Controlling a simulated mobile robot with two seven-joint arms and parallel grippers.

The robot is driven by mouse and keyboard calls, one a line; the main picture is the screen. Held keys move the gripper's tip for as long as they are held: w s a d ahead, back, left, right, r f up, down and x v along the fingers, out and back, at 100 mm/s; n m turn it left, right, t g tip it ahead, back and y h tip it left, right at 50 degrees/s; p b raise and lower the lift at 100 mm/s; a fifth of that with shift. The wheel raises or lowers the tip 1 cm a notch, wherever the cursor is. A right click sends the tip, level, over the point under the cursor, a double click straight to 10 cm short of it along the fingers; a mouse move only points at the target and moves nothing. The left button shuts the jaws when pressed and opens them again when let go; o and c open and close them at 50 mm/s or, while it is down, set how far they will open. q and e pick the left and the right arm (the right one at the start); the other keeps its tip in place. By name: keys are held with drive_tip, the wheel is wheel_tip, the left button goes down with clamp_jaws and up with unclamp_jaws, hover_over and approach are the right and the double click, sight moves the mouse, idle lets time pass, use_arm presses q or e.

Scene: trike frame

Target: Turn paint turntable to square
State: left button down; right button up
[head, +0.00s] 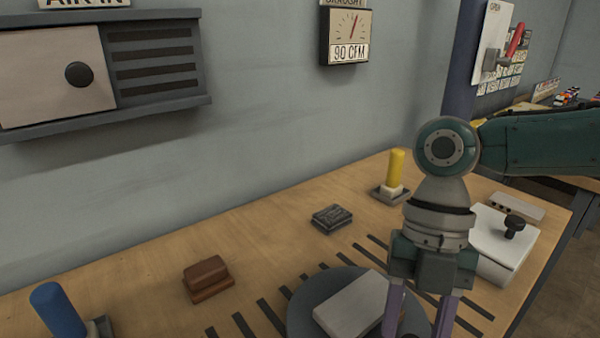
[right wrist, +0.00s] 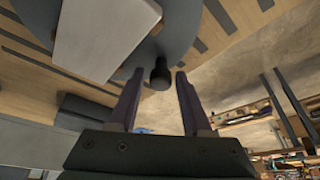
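The paint turntable (head: 300,306) is a dark grey round disc at the bottom of the head view, partly cut off. A pale flat block (head: 352,304) lies on it, turned at an angle to the table edges. In the right wrist view the disc (right wrist: 190,28) and the block (right wrist: 95,35) fill the top. A short black knob (right wrist: 160,76) shows at the disc's edge. My right gripper (head: 418,322) points down at the disc's right side. In its wrist view the gripper (right wrist: 159,74) is open, with the knob between its fingertips and gaps on both sides. My left gripper is out of view.
Dark stripes mark the wooden table around the disc. A brown block (head: 206,278), a dark block (head: 331,219), a yellow cylinder (head: 396,168) and a blue cylinder (head: 58,308) stand behind and left. A white box with a black knob (head: 500,245) stands right of my arm.

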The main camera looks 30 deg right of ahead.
drive_tip(key=shift+o, duration=0.7)
drive_tip(key=v, duration=1)
drive_tip(key=shift+a+p, duration=0.15)
drive_tip(key=shift+p, duration=0.2)
